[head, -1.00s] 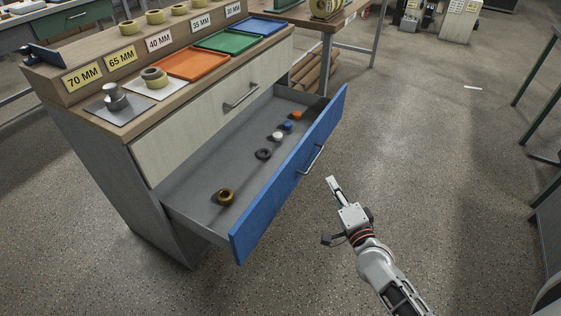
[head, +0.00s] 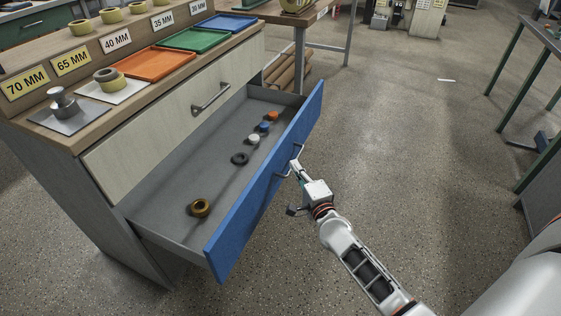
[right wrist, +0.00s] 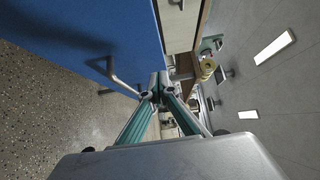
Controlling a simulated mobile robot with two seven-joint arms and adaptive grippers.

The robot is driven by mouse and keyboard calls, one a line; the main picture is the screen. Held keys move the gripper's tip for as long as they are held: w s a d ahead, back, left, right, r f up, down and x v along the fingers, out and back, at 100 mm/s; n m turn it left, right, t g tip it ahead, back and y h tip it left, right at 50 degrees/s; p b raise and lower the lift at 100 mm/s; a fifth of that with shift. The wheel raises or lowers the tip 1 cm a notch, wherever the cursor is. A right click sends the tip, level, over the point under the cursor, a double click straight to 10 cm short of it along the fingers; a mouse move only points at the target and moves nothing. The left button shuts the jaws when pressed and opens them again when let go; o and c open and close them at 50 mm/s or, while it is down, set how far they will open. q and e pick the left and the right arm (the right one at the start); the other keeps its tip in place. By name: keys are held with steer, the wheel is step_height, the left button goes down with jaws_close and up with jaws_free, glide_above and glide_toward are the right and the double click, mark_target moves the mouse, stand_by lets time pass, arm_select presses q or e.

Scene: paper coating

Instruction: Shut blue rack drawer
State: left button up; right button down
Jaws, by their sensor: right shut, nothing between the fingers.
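The blue-fronted rack drawer (head: 262,195) stands pulled out of the wooden-topped rack, below a closed pale drawer. Its bar handle (head: 289,161) is on the outer face. My right gripper (head: 296,166) is at the handle, fingers shut and empty. I cannot tell from the head view whether it touches the handle. In the right wrist view the shut fingertips (right wrist: 158,84) are beside the handle (right wrist: 120,80), in front of the blue face (right wrist: 108,32). Inside the drawer lie a brown ring (head: 200,208), a black ring (head: 240,158) and several small rolls. My left gripper is not in view.
On the rack top are orange (head: 152,64), green (head: 195,40) and blue (head: 228,23) trays and tape rolls. A green-legged table (head: 520,80) stands at the right. The floor (head: 410,150) between it and the drawer is clear.

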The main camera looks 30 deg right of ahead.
mark_target(277, 152)
steer(key=w, duration=0.1)
steer(key=w+a, duration=0.1)
steer(key=w, duration=0.2)
steer(key=shift+w+a+f+b, duration=0.15)
steer(key=shift+a+b, duration=0.2)
steer(key=shift+b, duration=0.05)
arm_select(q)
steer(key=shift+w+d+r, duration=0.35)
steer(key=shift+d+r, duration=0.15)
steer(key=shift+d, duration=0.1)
arm_select(e)
steer(key=shift+w+a, duration=0.25)
steer(key=shift+w, duration=0.05)
